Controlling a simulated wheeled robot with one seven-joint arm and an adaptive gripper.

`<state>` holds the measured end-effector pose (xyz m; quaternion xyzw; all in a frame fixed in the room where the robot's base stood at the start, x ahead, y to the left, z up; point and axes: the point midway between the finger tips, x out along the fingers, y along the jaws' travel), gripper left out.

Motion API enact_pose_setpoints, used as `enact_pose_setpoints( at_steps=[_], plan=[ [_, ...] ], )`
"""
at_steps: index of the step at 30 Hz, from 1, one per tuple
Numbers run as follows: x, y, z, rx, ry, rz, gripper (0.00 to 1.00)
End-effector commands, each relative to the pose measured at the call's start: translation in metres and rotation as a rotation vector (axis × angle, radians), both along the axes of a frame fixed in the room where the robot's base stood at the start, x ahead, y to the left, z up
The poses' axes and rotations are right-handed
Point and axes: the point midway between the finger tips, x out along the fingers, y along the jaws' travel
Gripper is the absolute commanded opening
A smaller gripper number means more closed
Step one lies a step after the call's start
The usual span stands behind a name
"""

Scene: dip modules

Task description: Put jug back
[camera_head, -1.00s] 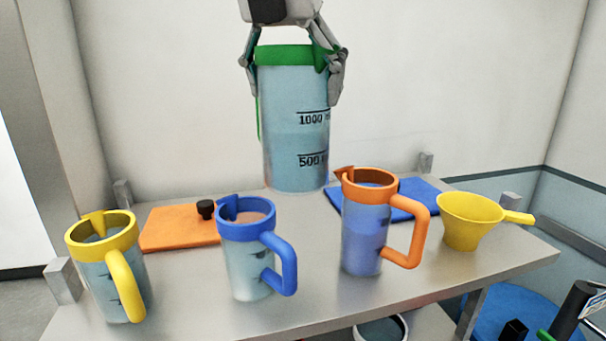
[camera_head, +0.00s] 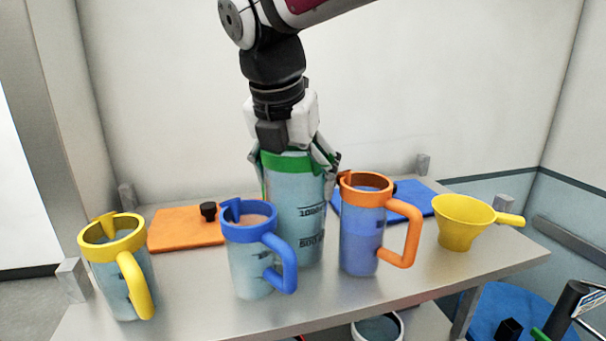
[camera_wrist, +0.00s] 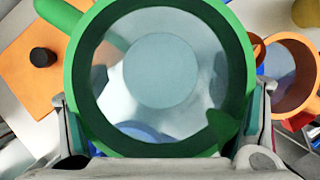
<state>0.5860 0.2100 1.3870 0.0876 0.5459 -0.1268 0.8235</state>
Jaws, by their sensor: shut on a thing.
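A clear jug with a green rim (camera_head: 297,195) and black volume marks stands upright between the blue-rimmed jug and the orange-rimmed jug. My gripper (camera_head: 296,160) is above it with its fingers shut on the rim from both sides. In the wrist view the green-rimmed jug (camera_wrist: 236,70) fills the middle, seen from above, and looks empty. The blue-rimmed jug (camera_head: 250,262) overlaps its left side, so its lower left is hidden. Whether its base touches the table is hard to tell. The orange-rimmed jug (camera_head: 361,235) is close on its right.
A yellow-rimmed jug (camera_head: 118,275) stands at the left of the metal table (camera_head: 205,312). A yellow funnel (camera_head: 462,222) is at the right. An orange mat (camera_head: 180,232) with a black knob (camera_head: 208,210) and a blue mat (camera_head: 415,198) lie behind. Jugs stand close on both sides.

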Motion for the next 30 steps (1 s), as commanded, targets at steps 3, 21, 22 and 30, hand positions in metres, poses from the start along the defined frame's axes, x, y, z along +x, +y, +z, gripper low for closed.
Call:
enact_pose_setpoints(
  at_steps=[3, 21, 22, 30],
  plan=[
    [0.0, 0.0, 0.0, 0.001, -0.001, 0.0, 0.22],
    [0.0, 0.0, 0.002, 0.001, 0.0, 0.0, 0.9],
    [-0.001, 0.001, 0.004, 0.001, -0.001, 0.0, 0.9],
    [-0.017, 0.007, 0.047, 0.003, -0.003, 0.001, 0.9]
  ],
)
